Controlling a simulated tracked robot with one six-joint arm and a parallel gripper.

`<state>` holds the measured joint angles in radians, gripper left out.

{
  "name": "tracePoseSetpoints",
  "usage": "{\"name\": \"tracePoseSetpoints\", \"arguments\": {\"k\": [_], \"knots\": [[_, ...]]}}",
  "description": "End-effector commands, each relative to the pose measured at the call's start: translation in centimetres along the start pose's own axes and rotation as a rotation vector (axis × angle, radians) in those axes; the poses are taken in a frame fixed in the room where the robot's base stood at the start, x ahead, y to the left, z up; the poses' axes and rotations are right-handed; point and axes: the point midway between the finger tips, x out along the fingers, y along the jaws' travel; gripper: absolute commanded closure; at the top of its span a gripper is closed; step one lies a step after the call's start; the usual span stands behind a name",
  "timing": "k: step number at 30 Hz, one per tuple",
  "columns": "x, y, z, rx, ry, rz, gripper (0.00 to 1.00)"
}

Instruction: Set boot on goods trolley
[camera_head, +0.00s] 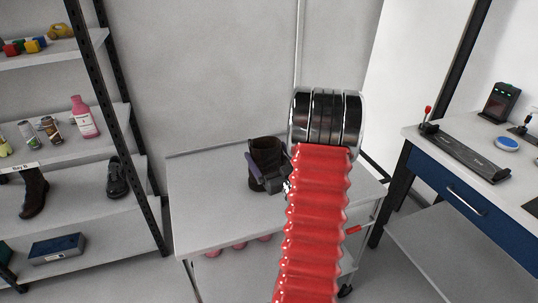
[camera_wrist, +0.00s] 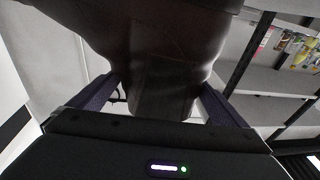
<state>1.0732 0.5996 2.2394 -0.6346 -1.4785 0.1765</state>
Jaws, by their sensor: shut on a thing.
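My gripper (camera_head: 268,178) is shut on a dark brown boot (camera_head: 267,153), over the grey top of the goods trolley (camera_head: 212,207). In the wrist view the boot (camera_wrist: 160,65) fills the upper middle, between the two purple fingers of my gripper (camera_wrist: 156,95). The boot looks upright in the head view. Its lower part is partly hidden by my gripper, so I cannot tell whether it touches the trolley top. My red arm sleeve hides the right part of the trolley.
A shelf rack on the left holds another boot (camera_head: 33,192), a black shoe (camera_head: 117,177), a pink bottle (camera_head: 84,117) and a blue box (camera_head: 57,248). A workbench (camera_head: 455,160) with a blue drawer stands on the right. The trolley top left of the boot is clear. Pink things show below it.

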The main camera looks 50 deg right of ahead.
Motion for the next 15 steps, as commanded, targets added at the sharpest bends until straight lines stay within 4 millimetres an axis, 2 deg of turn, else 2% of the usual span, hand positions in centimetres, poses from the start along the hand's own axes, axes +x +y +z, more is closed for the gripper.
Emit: {"name": "tracePoseSetpoints", "arguments": {"k": [3, 4, 6, 15], "knots": [[0.01, 0.05, -0.01, 0.002, 0.0, 0.001, 0.64], [-0.03, 0.03, 0.12, 0.004, -0.003, 0.001, 0.03], [-0.04, 0.03, 0.12, 0.004, -0.004, 0.001, 0.0], [-0.36, 0.05, 0.09, 0.003, -0.003, 0.002, 0.0]]}}
